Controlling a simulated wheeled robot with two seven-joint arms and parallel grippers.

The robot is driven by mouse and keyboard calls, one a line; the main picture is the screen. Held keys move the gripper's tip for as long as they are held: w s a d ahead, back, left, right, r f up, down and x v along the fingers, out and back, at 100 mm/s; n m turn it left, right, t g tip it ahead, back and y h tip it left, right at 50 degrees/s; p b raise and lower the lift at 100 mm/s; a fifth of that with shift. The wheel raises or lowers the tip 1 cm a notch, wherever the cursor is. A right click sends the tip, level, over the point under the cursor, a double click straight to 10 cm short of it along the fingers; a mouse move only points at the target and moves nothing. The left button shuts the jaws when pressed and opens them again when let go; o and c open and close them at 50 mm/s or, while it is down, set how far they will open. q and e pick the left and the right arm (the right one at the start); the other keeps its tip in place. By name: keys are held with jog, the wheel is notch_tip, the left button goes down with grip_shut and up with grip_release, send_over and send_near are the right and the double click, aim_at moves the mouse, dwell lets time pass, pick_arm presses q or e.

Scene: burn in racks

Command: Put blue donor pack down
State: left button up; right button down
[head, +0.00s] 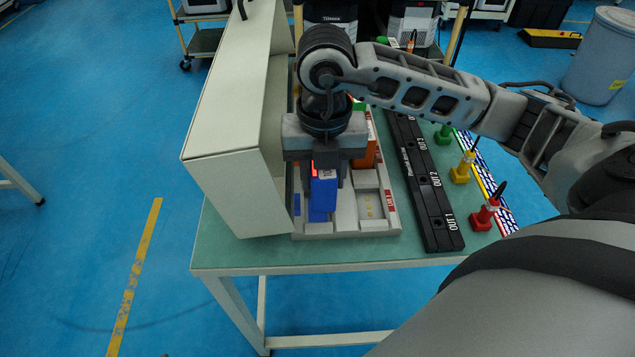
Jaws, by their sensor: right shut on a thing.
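The blue donor pack (322,196) is upright in the head view, at the front of a light grey tray with compartments (345,229) on the green-topped table. My right gripper (325,180) points down from above and is shut on the blue pack. The pack's top is partly hidden between the fingers. It is at or just over a left front compartment; I cannot tell whether its bottom touches the tray. My left gripper is not in view.
A tall cream cabinet (225,110) stands close on the left of the tray. An orange block (367,150) sits behind. Right are a black OUT-labelled strip (425,185) and red (485,214), yellow (462,170) and green (444,134) plugs. The table's front edge is clear.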

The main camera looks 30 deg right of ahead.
aim_at(318, 189)
jog(key=shift+w+f, duration=0.75)
notch_tip(318, 189, down, 3)
jog(key=shift+w+f, duration=0.1)
jog(key=shift+f, duration=0.05)
jog(key=shift+f, duration=0.1)
jog(key=shift+f, duration=0.15)
jog(key=c, duration=0.9)
grip_release()
